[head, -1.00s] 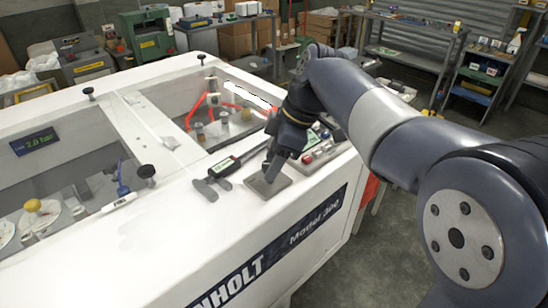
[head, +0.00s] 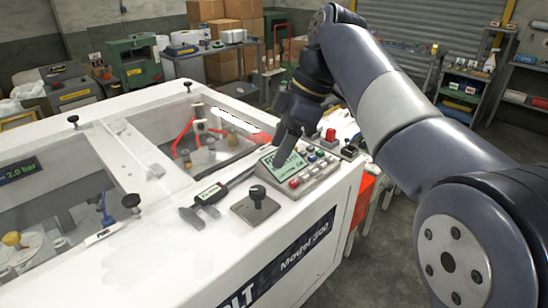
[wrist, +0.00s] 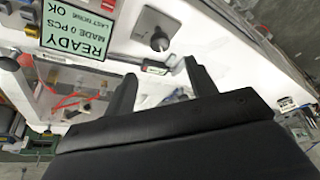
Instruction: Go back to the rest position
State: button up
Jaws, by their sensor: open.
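My gripper (head: 281,138) is raised above the white machine (head: 225,240), in front of the control panel's screen, with its jaws apart and nothing between them. In the wrist view its two dark fingers (wrist: 160,72) stand apart over the machine top. A black-knobbed lever (head: 257,194) on a grey plate stands free below and left of the gripper. It also shows in the wrist view (wrist: 159,38), beyond the fingers. The control panel (head: 312,172) is partly hidden by the gripper. Its green screen (wrist: 77,29) reads READY, MADE 0 PCS in the wrist view.
A digital caliper (head: 214,191) lies left of the lever. Shelves (head: 465,92) and cardboard boxes (head: 228,40) stand behind.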

aim_at(258, 190)
jog(key=shift+r, duration=0.2)
jog(key=x, duration=1.1)
jog(key=shift+d, duration=0.15)
